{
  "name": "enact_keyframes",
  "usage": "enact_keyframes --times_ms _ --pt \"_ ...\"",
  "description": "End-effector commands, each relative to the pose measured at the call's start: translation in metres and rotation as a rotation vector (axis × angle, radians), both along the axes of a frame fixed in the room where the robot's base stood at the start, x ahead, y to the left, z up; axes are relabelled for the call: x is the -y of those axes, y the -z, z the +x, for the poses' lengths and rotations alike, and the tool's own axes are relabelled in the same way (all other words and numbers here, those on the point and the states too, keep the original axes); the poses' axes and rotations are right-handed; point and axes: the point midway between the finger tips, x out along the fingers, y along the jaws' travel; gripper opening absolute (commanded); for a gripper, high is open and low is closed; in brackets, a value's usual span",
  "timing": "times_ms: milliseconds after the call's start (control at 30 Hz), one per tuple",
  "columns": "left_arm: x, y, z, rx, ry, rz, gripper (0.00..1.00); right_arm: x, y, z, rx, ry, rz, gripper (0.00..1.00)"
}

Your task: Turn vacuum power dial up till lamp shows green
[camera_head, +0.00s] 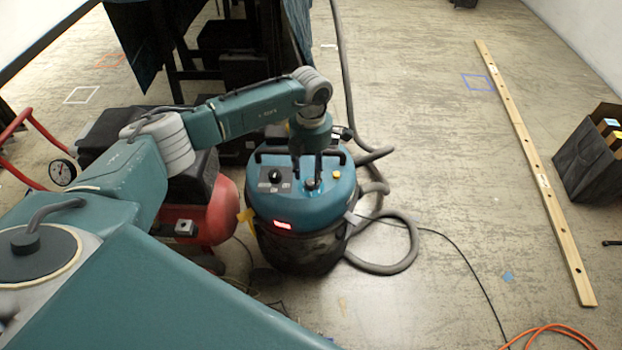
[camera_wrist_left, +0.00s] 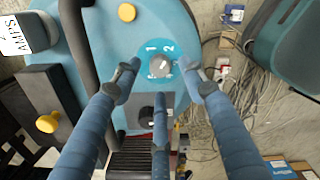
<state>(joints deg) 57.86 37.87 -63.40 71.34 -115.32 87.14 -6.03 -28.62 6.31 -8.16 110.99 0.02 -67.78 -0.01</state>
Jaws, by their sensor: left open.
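The teal vacuum (camera_head: 328,205) stands on the floor in the middle of the head view. A lit red lamp (camera_head: 282,225) shows on its front. My left gripper (camera_head: 308,180) points down at its top, over a dial that the fingers partly cover. In the left wrist view the grey dial (camera_wrist_left: 160,66) sits on a teal disc marked 1 and 2. The fingers of my left gripper (camera_wrist_left: 160,77) are open and spread around the dial, with nothing held. I cannot tell whether they touch it. My right gripper is not in view.
A black knob (camera_head: 274,175) on a grey panel and a yellow button (camera_head: 336,174) flank the dial. A black handle (camera_wrist_left: 78,45) runs close by. A grey hose (camera_head: 400,262) loops right of the vacuum. A red compressor (camera_head: 215,215) stands left.

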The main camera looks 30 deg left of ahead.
Motion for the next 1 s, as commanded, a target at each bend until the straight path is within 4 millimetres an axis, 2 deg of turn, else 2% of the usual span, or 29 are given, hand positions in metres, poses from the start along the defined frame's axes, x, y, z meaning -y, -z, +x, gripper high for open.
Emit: enact_keyframes --times_ms 33,200,533,567,767,1000 --pt "0.001 0.01 -0.001 -0.002 -0.001 -0.001 0.42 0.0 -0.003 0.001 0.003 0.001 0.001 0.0" --pt "0.001 0.025 0.0 0.0 0.0 -0.002 0.42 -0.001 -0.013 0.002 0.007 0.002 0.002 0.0" --pt "0.001 0.028 0.0 0.001 0.0 -0.002 0.42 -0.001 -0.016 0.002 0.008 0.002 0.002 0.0" --pt "0.001 0.028 0.0 0.001 0.0 -0.002 0.4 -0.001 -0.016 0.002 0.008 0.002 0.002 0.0" --pt "0.001 0.028 0.0 0.001 0.0 -0.002 0.0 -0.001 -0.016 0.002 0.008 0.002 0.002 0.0" --pt "0.001 0.028 0.0 0.001 0.01 -0.002 0.0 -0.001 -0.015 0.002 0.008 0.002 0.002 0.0"
